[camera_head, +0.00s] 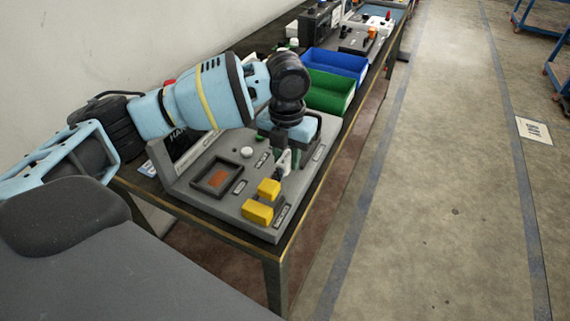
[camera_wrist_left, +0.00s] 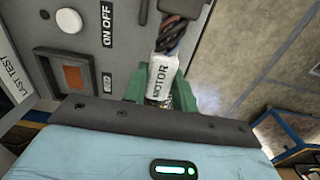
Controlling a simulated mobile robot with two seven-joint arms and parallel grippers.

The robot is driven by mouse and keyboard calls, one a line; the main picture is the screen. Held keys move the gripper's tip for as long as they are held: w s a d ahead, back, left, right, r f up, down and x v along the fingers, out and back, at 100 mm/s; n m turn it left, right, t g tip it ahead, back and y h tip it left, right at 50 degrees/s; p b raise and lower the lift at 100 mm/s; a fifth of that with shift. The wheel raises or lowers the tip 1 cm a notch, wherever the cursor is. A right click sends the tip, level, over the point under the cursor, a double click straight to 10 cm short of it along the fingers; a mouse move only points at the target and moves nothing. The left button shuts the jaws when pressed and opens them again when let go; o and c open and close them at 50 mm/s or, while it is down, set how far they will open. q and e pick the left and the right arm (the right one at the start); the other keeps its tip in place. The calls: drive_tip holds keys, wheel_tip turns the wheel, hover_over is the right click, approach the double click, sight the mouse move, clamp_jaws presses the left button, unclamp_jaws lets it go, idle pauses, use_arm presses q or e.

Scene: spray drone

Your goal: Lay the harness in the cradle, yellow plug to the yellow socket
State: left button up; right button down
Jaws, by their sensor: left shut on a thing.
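My left gripper (camera_head: 285,162) reaches down over the grey test panel (camera_head: 215,203). In the left wrist view its green fingers (camera_wrist_left: 160,92) are shut on the harness, around a white sleeve (camera_wrist_left: 162,72) marked MOTOR. Dark twisted wires (camera_wrist_left: 172,38) run from the sleeve toward the top of that view. In the head view two yellow blocks stand near the panel's front corner: one nearer the gripper (camera_head: 269,188) and one nearer the edge (camera_head: 257,211). I cannot tell which is plug and which is socket. The cradle is mostly hidden by my gripper.
The panel carries a framed orange switch (camera_head: 217,179) and a white knob (camera_head: 247,152). A green bin (camera_head: 328,92) and a blue bin (camera_head: 335,65) stand farther along the bench.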

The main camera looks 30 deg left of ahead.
sight(285, 166)
use_arm(q)
drive_tip(key=shift+w+a+f, duration=0.1)
drive_tip(key=shift+a+f, duration=0.05)
drive_tip(key=shift+f, duration=0.75)
drive_tip(key=shift+w+a+f, duration=0.1)
drive_tip(key=shift+a+f, duration=0.05)
drive_tip(key=shift+f, duration=0.7)
drive_tip(key=shift+f, duration=0.15)
drive_tip(key=o, duration=1.1)
drive_tip(key=shift+c, duration=0.2)
wheel_tip(285, 166, up, 12)
drive_tip(key=shift+r+p, duration=0.15)
drive_tip(key=shift+p, duration=0.15)
